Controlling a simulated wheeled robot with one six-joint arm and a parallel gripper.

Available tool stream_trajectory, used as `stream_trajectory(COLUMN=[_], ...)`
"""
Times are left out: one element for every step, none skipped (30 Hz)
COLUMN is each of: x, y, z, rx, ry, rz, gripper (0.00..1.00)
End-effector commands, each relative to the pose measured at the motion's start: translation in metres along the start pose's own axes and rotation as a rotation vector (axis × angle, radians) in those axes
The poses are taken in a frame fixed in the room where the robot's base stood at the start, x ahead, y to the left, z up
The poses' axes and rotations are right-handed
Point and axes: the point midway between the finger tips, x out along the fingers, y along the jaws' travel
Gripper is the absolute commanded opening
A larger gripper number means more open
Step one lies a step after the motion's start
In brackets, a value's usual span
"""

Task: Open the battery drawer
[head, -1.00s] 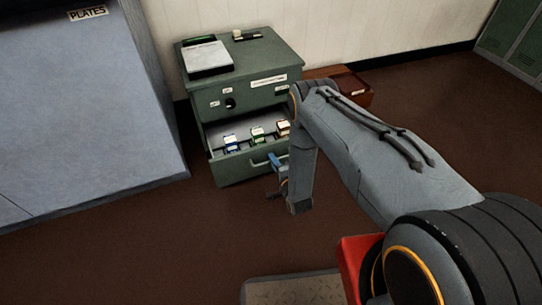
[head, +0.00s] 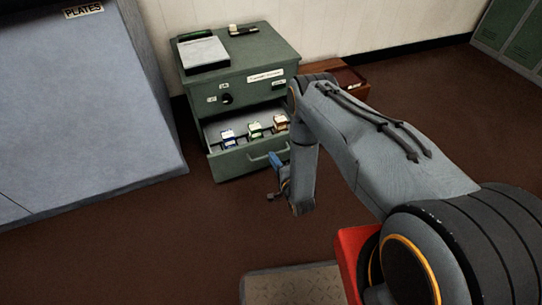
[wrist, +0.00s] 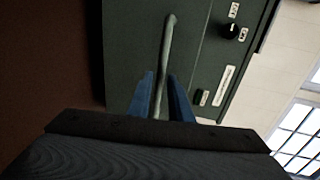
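The battery drawer (head: 235,166) is the lower drawer of a green cabinet (head: 245,70) and stands pulled out. Several small batteries (head: 255,130) with coloured labels sit in a row inside it. Its pale bar handle (head: 262,157) runs across the drawer front. My gripper (head: 277,168) is at the right end of the handle. In the wrist view the handle (wrist: 167,45) passes between the two blue fingers of my gripper (wrist: 162,85). The fingers look apart, with a narrow gap on each side of the bar.
A label and a dark knob (head: 227,99) are on the upper cabinet front. A grey device (head: 204,54) lies on top. A large blue-grey PLATES unit (head: 80,110) stands left, a brown box (head: 350,80) behind right. The brown floor (head: 150,240) in front is clear.

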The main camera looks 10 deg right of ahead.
Motion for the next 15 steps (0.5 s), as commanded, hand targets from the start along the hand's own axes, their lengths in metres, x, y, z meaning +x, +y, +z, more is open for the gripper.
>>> stream_trajectory(x=[-0.011, -0.015, -0.021, -0.025, -0.029, -0.033, -0.035, -0.038, -0.04, -0.041, -0.042, -0.043, -0.043, -0.043, -0.043], y=[-0.001, -0.001, -0.001, -0.001, -0.001, -0.001, -0.001, -0.001, -0.001, -0.001, -0.001, 0.0, 0.0, 0.0, 0.0], z=[0.0, 0.0, 0.0, 0.0, 0.0, 0.0, 0.0, 0.0, 0.0, 0.0, 0.0, 0.0, 0.0, 0.0, 0.0], rx=[0.001, 0.001, 0.001, 0.001, 0.001, 0.001, 0.001, 0.001, 0.001, 0.001, 0.001, 0.001, 0.001, 0.001, 0.001], ry=[0.001, 0.001, 0.001, 0.001, 0.0, 0.0, 0.0, 0.0, 0.0, 0.0, 0.0, 0.0, 0.0, 0.0, 0.0], rz=[0.002, 0.003, 0.002, 0.002, 0.002, 0.001, 0.0, 0.0, 0.0, 0.0, 0.0, 0.0, 0.0, 0.0, 0.0], gripper=[0.19, 0.19, 0.19, 0.19, 0.19, 0.19, 0.19, 0.19, 0.19, 0.19, 0.19, 0.19, 0.19, 0.19, 0.19])
